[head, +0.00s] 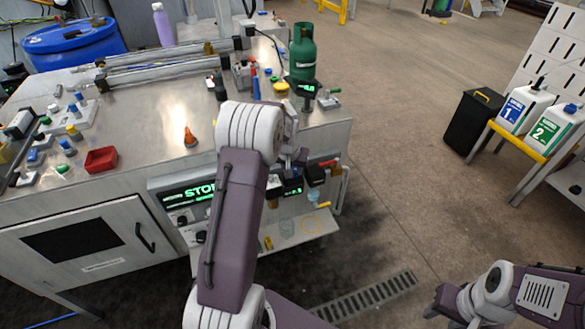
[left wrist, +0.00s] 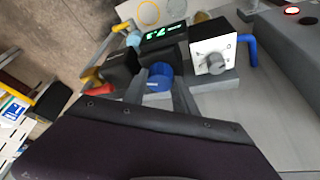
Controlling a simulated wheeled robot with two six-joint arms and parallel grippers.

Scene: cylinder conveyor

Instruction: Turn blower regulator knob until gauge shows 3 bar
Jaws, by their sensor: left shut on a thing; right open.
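In the left wrist view, a blue round regulator knob (left wrist: 160,74) sits between the fingertips of my left gripper (left wrist: 160,84), which is shut on it. Just behind the knob is a dark box with a green lit gauge display (left wrist: 165,35); its digits are too skewed to read surely. In the head view, my left gripper (head: 292,157) is at the bench's right front edge and my arm hides the knob. The small gauge display (head: 293,190) shows below it, too small to read. My right gripper (head: 440,302) is at the lower right, open, away from the bench.
Beside the knob are a white panel with a grey dial (left wrist: 212,63), a blue handle (left wrist: 247,49) and a red handle (left wrist: 97,90). A green STOP display (head: 198,190) is on the bench front. A green gas bottle (head: 303,55) stands behind.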

